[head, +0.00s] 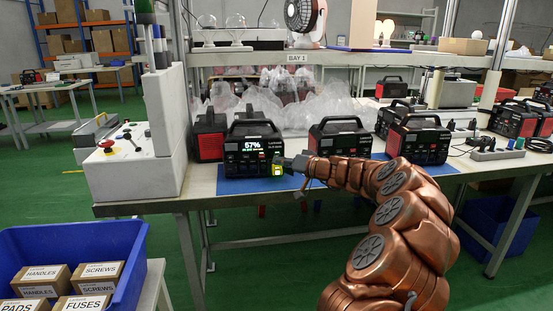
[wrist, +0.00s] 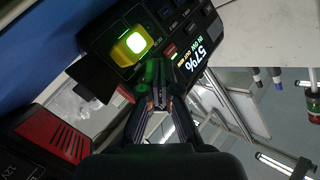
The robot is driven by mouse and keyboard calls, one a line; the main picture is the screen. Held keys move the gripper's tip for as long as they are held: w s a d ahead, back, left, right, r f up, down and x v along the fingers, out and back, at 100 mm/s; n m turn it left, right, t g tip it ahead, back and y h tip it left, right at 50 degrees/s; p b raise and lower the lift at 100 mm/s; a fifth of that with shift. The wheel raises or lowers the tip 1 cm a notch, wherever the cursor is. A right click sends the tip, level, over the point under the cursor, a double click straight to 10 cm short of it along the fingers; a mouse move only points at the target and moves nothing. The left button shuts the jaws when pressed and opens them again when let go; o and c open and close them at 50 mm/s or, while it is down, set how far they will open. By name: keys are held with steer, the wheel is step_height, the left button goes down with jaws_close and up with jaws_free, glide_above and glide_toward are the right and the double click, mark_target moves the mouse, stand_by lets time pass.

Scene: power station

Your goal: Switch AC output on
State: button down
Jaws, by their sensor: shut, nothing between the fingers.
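The power station (head: 235,155) is a black box with a handle, standing on a blue mat on the bench. Small panel buttons (wrist: 170,50) are partly hidden.
More power stations (head: 338,140) stand to the right on the bench (head: 190,190), with plastic bags (head: 305,108) behind. A white control box with a red button (head: 108,146) is at left. A blue crate of boxes (head: 130,235) is at lower left.

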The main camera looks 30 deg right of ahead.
steer(key=shift+s+a+b, duration=0.3)
steer(key=shift+s+b, duration=0.45)
steer(key=shift+s, duration=0.05)
steer(key=shift+s+a+b, duration=0.4)
steer(key=shift+s+b, duration=0.1)
steer(key=shift+s, duration=0.1)
steer(key=shift+s+a+b, duration=0.35)
steer(key=shift+s, duration=0.3)
steer(key=shift+s+a+b, duration=0.3)
steer(key=shift+s+b, duration=0.05)
steer(key=shift+s, duration=0.25)
steer(key=shift+a+r, duration=0.1)
